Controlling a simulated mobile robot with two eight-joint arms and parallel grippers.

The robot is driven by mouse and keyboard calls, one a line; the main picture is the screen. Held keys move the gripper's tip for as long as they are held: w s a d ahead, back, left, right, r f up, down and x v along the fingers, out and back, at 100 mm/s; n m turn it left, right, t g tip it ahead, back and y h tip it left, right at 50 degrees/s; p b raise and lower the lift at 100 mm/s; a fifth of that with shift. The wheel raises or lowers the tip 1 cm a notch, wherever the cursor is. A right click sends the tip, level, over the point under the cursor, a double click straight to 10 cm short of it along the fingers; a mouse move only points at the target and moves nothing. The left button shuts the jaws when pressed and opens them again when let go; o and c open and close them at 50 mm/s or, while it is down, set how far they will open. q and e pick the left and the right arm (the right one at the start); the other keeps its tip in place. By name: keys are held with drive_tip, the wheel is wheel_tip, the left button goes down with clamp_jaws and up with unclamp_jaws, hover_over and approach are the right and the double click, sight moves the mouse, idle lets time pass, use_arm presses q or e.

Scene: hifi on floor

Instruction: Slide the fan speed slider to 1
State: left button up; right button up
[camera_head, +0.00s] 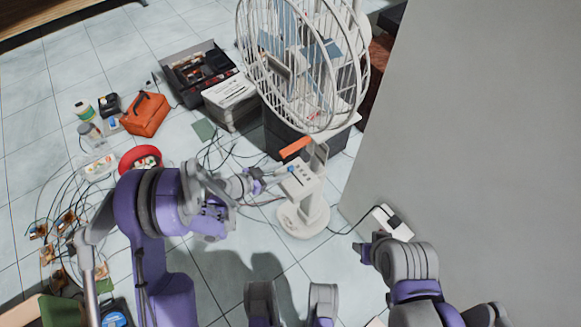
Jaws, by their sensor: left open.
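The white standing fan (305,219) has a wire cage (262,85) at the top, a control box (300,182) on its column and a round base on the floor. Small dark marks and a bluish spot show on the control box; the slider's setting is too small to read. My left gripper (264,180) is open just left of the control box, with its tips close to the box's upper left edge. Whether they touch it I cannot tell. My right gripper (364,250) is right of the fan base, apart from it; its jaw opening is unclear.
A grey wall (470,130) fills the right side, with a white power strip (392,222) at its foot. An orange case (146,114), an open toolbox (200,70), a red bowl (141,159) and tangled cables lie at left. An orange piece (296,148) is above the control box.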

sight(289, 168)
use_arm(q)
drive_tip(key=x, duration=0.5)
drive_tip(key=shift+b, duration=0.3)
clamp_jaws()
idle(1.1)
